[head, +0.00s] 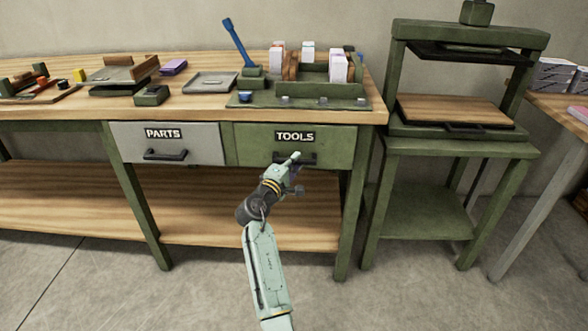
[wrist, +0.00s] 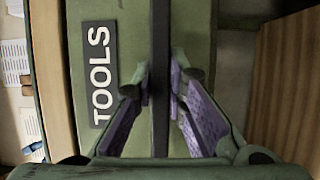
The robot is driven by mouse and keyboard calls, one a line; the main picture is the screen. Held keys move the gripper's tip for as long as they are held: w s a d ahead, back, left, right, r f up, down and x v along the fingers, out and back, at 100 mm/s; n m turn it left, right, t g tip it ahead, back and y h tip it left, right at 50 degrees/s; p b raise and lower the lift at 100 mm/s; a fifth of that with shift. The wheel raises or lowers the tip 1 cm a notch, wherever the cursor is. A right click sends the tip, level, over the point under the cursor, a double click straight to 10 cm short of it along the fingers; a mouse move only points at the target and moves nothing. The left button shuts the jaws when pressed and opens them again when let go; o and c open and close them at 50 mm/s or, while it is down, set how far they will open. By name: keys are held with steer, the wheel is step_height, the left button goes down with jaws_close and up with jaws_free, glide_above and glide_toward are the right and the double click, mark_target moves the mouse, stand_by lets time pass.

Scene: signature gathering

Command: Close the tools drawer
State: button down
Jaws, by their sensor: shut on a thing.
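The tools drawer (head: 250,146) is the green drawer on the right of the workbench, with a "TOOLS" label (head: 295,136). Its front looks about in line with the parts drawer in the head view. I cannot tell whether a small gap is left. The label (wrist: 100,75) reads sideways there.
The grey parts drawer (head: 195,146) is to the left and looks closed. The workbench top (head: 205,106) holds trays, boxes and a blue-handled tool. A green press on a stand (head: 455,147) is to the right. The lower wooden shelf (head: 200,215) is bare.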

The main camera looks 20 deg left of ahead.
steer(key=shift+w+r, duration=0.2)
steer(key=c, duration=1.6)
jaws_free()
steer(key=shift+f, duration=0.2)
steer(key=s+a, duration=0.1)
steer(key=s, duration=1.1)
steer(key=shift+a, duration=0.2)
